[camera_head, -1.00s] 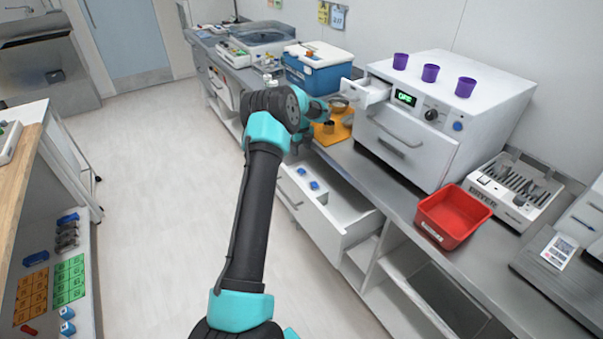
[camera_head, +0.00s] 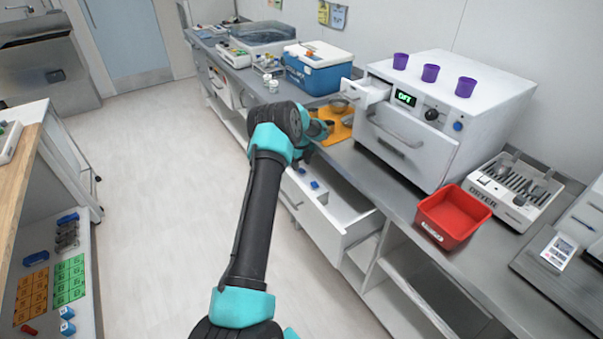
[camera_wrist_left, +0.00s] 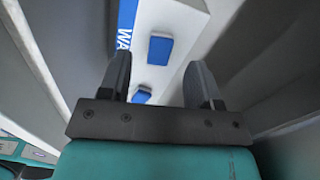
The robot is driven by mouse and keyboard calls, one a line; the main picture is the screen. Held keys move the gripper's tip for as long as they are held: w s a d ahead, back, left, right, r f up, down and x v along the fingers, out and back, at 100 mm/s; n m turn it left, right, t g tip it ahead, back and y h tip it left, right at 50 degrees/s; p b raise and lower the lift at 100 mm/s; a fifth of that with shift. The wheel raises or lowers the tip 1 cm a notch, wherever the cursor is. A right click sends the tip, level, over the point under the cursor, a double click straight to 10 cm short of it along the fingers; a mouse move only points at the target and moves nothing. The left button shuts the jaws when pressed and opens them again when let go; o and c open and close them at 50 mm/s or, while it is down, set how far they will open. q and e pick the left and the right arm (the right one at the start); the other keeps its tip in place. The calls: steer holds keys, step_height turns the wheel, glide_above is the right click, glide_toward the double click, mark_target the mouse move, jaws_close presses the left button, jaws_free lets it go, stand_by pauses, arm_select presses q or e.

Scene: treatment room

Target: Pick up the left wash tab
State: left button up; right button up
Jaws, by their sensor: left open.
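Two blue wash tabs lie in the open white drawer (camera_head: 345,219) under the counter. In the head view the nearer tab (camera_head: 314,185) shows clearly, while the left one (camera_head: 300,170) is partly hidden by my arm. The left wrist view shows one blue tab (camera_wrist_left: 160,50) beyond the fingertips and another blue tab (camera_wrist_left: 141,96) lower, between the fingers. My left gripper (camera_wrist_left: 157,66) is open and empty over the drawer. I cannot tell whether its fingers touch anything. My right gripper is not in view.
The counter above the drawer holds an orange mat (camera_head: 336,128), a white machine (camera_head: 440,120) with purple cups and a red bin (camera_head: 453,216). A blue cooler (camera_head: 318,72) stands farther back. The floor (camera_head: 150,200) to the left is clear.

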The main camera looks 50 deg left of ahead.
mark_target(301, 170)
arm_select(q)
step_height(301, 170, down, 3)
steer(key=shift+f, duration=0.2)
stand_by(0.4)
steer(key=c, duration=1)
steer(key=shift+r, duration=0.1)
step_height(301, 170, up, 18)
stand_by(0.6)
